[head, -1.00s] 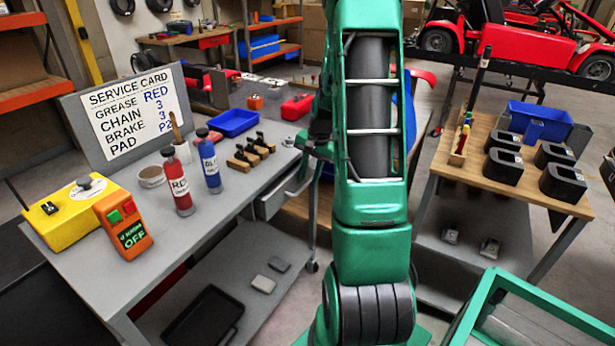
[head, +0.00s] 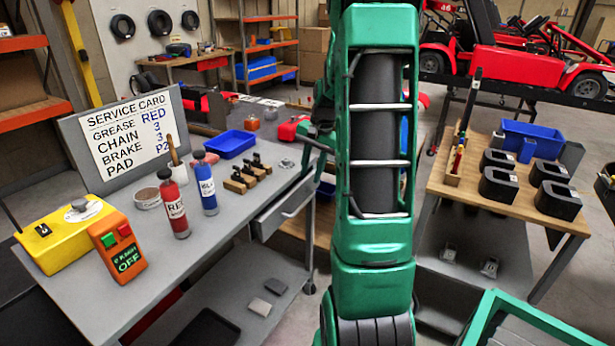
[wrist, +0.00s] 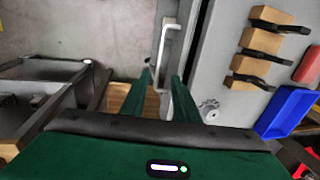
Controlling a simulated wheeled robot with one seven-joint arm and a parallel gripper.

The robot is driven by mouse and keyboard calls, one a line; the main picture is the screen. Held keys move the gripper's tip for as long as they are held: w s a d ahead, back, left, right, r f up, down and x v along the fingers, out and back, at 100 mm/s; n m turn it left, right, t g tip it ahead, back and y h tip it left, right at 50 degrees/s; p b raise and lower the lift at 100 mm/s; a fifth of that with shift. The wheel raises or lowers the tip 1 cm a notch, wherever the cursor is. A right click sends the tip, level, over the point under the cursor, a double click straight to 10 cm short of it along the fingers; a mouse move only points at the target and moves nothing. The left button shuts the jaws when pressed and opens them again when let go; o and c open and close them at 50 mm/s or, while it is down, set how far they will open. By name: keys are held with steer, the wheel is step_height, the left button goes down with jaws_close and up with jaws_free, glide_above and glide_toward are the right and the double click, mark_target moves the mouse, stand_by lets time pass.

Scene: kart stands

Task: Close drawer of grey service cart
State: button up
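The grey service cart (head: 235,239) stands left of my arm in the head view. Its drawer (head: 274,220) sits under the right end of the top and sticks out a little, with a pale bar handle (head: 298,203) on its front. In the wrist view the handle (wrist: 165,45) lies just beyond my gripper (wrist: 163,92). Two green fingers are apart with a gap between them, and the near end of the handle lines up with that gap. I cannot tell whether a finger touches it.
On the cart top are a blue tray (head: 230,144), black-handled wooden blocks (head: 247,175), red and blue bottles (head: 208,185) and a service card (head: 125,135). A wooden-topped table (head: 455,200) stands to the right, with a green frame (head: 480,325) in front.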

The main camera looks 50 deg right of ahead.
steer(key=c, duration=0.3)
steer(key=shift+s+d+f, duration=0.15)
steer(key=shift+f, duration=0.05)
jaws_close()
steer(key=s+d+f+m+t+y, duration=0.1)
steer(key=s+d+f+m+t, duration=0.3)
steer(key=m, duration=0.5)
steer(key=s+d+f+m+t+y, duration=0.15)
steer(key=s+d+m+t, duration=0.25)
steer(key=s+d+m, duration=0.4)
steer(key=w+a+f, duration=0.2)
steer(key=w+f, duration=0.1)
steer(key=w, duration=0.3)
steer(key=w+a+f+m, duration=0.1)
steer(key=w+a+f, duration=0.2)
steer(key=w, duration=0.3)
steer(key=shift+w+f+h, duration=0.15)
steer(key=shift+w+h, duration=0.1)
steer(key=shift+h, duration=0.1)
